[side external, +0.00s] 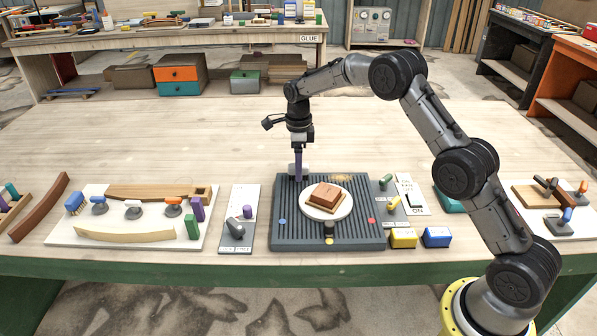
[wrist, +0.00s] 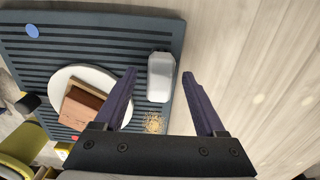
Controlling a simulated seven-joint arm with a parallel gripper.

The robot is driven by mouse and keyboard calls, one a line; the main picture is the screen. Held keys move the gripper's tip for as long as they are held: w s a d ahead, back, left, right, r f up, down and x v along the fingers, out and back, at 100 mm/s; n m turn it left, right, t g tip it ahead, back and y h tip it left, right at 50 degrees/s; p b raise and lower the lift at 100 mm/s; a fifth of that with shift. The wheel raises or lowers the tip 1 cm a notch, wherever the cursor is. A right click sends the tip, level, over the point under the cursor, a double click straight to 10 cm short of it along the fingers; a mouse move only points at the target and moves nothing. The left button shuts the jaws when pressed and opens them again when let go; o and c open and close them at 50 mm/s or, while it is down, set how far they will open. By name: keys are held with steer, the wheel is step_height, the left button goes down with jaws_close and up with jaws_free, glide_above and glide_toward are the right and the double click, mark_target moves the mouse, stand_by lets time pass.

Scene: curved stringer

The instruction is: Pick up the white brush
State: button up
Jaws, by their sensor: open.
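The white brush (wrist: 161,78) is a small pale block with a grey body, lying on the edge of the dark ribbed board. In the wrist view it shows between the two purple fingertips of my gripper (wrist: 159,75). In the side view my gripper (side external: 298,176) points straight down at the back left of the board, and the brush (side external: 292,170) shows as a pale patch beside the fingers. My gripper is open; I cannot tell whether a finger touches the brush.
The ribbed board (side external: 283,233) bears a white round plate (side external: 342,212) with wooden blocks and a patch of sawdust (wrist: 154,124) near the brush. A white tool board (side external: 70,232) lies left, and yellow (side external: 403,238) and blue blocks (side external: 436,237) lie right.

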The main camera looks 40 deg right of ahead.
steer(key=shift+f, duration=0.35)
steer(key=shift+c, duration=0.3)
jaws_close()
steer(key=shift+r, duration=0.1)
